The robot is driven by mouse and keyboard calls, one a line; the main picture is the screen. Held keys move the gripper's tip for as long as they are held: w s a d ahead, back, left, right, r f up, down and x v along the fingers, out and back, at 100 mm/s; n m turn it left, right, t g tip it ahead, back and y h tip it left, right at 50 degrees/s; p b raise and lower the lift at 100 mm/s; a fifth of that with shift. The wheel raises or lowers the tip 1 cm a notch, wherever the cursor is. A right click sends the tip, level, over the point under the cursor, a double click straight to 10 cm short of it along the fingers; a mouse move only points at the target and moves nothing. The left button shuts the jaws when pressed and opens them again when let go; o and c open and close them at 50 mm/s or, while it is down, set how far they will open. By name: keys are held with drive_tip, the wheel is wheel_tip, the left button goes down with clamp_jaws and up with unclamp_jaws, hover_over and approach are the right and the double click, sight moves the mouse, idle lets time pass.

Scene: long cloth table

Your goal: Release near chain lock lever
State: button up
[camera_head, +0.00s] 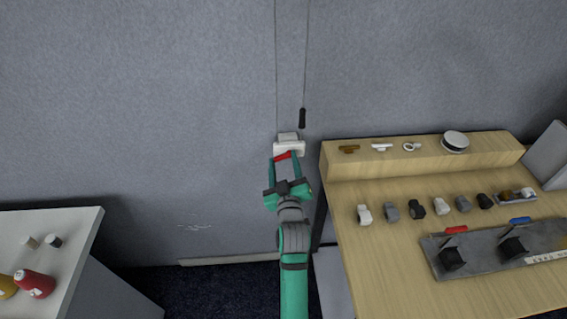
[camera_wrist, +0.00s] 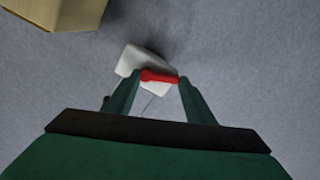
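A white block (camera_head: 288,146) sits against the grey wall in the head view, with a short red lever (camera_head: 283,155) at its front. The wrist view shows the white block (camera_wrist: 135,62) tilted and the red lever (camera_wrist: 159,76) lying across the space between my fingertips. My gripper (camera_head: 285,160) is right at the lever, its two green fingers spread apart. In the wrist view my gripper (camera_wrist: 160,80) has a fingertip near each end of the lever. I cannot tell whether the fingertips touch it.
Thin cords hang down the wall above the block, with a black handle (camera_head: 302,118). A wooden table (camera_head: 390,260) with a raised shelf and several small items stands close on the right. A white-topped cabinet (camera_head: 75,230) with bottles is at left. Floor between them is clear.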

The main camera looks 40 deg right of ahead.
drive_tip(key=c, duration=0.3)
drive_tip(key=shift+r+m, duration=0.25)
drive_tip(key=shift+m, duration=1.05)
drive_tip(key=o, duration=1)
drive_tip(key=shift+o, duration=0.2)
drive_tip(key=v, duration=1.1)
drive_tip(key=shift+d, duration=0.1)
